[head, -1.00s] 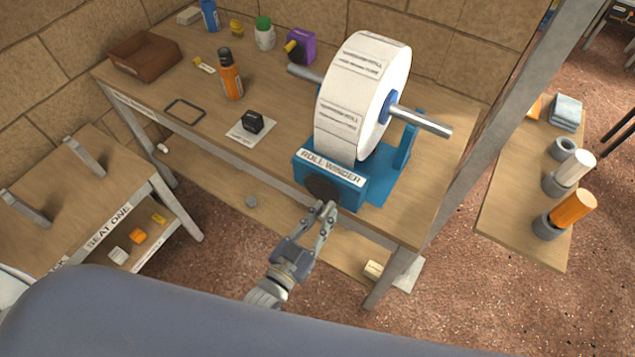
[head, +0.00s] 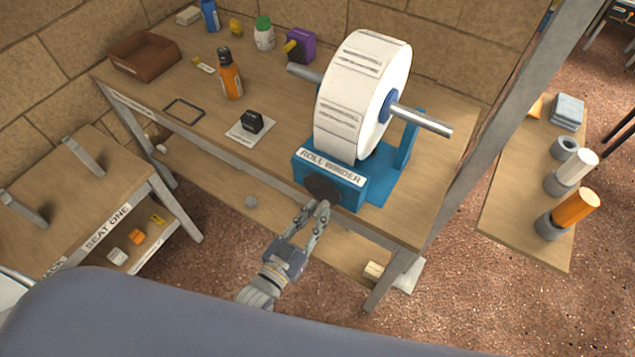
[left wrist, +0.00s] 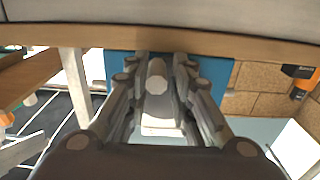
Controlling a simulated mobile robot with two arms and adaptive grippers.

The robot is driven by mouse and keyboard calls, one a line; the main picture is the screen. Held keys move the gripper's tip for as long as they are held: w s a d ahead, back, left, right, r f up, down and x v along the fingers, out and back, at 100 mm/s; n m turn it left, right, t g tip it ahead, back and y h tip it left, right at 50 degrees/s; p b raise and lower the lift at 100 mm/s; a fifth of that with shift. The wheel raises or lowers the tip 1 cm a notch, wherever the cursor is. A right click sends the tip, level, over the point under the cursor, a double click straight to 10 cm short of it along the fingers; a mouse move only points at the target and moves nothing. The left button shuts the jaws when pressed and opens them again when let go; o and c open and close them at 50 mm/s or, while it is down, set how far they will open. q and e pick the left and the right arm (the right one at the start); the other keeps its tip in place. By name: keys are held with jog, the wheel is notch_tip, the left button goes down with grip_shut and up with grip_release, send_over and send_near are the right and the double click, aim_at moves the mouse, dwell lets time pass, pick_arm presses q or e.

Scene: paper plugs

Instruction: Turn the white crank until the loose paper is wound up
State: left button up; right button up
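The blue roll winder (head: 385,185) stands at the front edge of the bench and carries a large white paper roll (head: 347,97) on a metal rod. A dark disc (head: 323,187) sits on the winder's front. My left gripper (head: 315,208) is just below that disc. In the left wrist view its fingers (left wrist: 158,85) close from both sides on the pale handle of the white crank (left wrist: 157,76). In the head view the fingers mostly hide the crank. No hanging length of loose paper is clearly visible. My right gripper is in neither view.
The bench (head: 290,155) also holds a brown tray (head: 145,56), an orange bottle (head: 229,76) and a black block on a card (head: 251,122). A grey post (head: 490,130) rises right of the winder. A side table (head: 510,220) stands further right.

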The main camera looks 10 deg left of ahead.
pick_arm(q)
jog(key=shift+w+a, duration=0.1)
jog(key=shift+a, duration=0.1)
dwell(0.3)
jog(key=shift+w+a, duration=0.2)
jog(key=shift+a, duration=0.3)
jog(key=shift+w+a, duration=0.2)
jog(key=shift+a, duration=0.3)
dwell(0.3)
jog(key=shift+w+a+r+p, duration=0.15)
jog(key=shift+a+r+p, duration=0.1)
jog(key=shift+a+p, duration=0.25)
jog(key=shift+w+a+r+p, duration=0.15)
jog(key=shift+a+r+p, duration=0.25)
jog(key=shift+c, duration=1.3)
